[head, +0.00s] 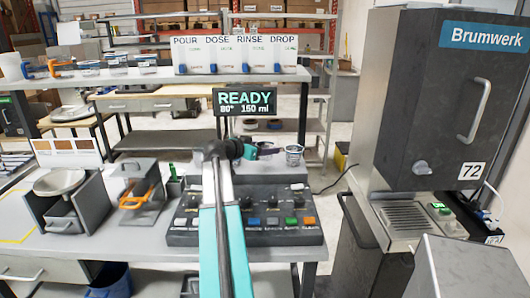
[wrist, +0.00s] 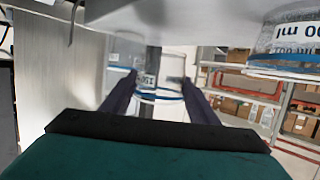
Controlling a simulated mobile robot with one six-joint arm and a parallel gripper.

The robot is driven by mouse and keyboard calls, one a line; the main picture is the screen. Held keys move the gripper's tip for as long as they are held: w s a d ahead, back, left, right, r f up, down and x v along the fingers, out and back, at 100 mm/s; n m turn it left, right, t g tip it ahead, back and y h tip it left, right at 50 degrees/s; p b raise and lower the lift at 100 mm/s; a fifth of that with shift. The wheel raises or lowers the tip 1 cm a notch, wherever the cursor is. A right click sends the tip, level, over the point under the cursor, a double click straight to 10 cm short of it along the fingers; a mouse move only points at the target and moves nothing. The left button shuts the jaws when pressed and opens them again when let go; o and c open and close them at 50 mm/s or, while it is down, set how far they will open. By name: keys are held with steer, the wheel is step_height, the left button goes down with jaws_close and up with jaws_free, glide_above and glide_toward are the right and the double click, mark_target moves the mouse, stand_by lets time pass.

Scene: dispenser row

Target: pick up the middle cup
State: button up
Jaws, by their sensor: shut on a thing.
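My gripper (head: 277,152) reaches in from the left over the grey console deck, with its dark fingers pointing right. A small clear cup (head: 294,156) with dark print is at its fingertips. In the wrist view, the dark fingers of my gripper (wrist: 160,78) close on a clear cup (wrist: 147,82) with print and a blue ring. A second clear cup (wrist: 292,35), printed with upside-down lettering, is larger and nearer at the upper right, apart from the fingers. I cannot tell from the views which place in the row the held cup has.
The console (head: 245,235) has several coloured buttons. A READY display (head: 244,102) stands behind the gripper. The dark Brumwerk machine (head: 435,110) rises at the right.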

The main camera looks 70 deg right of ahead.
steer(key=s+a+b, duration=0.1)
steer(key=s+a, duration=0.2)
steer(key=a, duration=0.3)
steer(key=s+a+r+b, duration=0.1)
steer(key=s+a, duration=0.3)
steer(key=a, duration=0.2)
steer(key=shift+a+r+b, duration=0.15)
steer(key=shift+a+b, duration=0.15)
steer(key=shift+a, duration=0.05)
stand_by(0.4)
